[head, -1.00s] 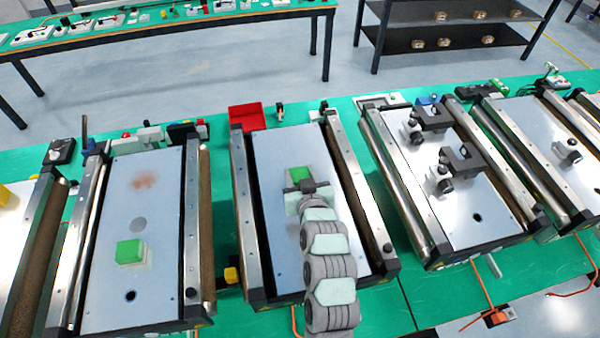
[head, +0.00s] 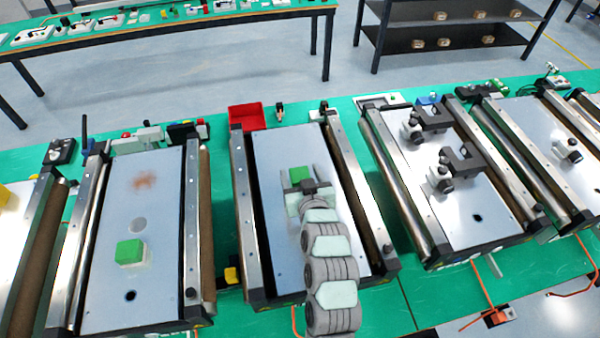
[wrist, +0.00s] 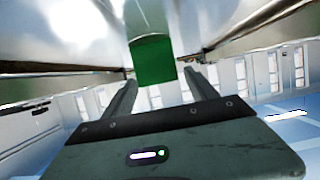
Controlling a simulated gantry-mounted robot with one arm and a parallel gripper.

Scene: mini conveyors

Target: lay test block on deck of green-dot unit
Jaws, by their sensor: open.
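A green block (head: 300,174) is at the middle unit, over the upper half of its grey deck (head: 275,150). My gripper (head: 304,182) is open right beside the block, on its near side. In the wrist view the green block (wrist: 152,60) shows between and just past the two finger tips, and my gripper (wrist: 160,82) has a gap around it. Whether the block rests on the deck is hard to tell. A second green block (head: 130,252) lies on the left unit's deck (head: 105,290). I cannot make out a green dot on any unit.
Metal side rails (head: 247,215) flank the middle deck. The right unit's deck (head: 450,215) carries black clamp fixtures (head: 461,160). A red tray (head: 247,117) stands behind the middle unit. The left deck has a round grey spot and a reddish smear. The middle deck is otherwise clear.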

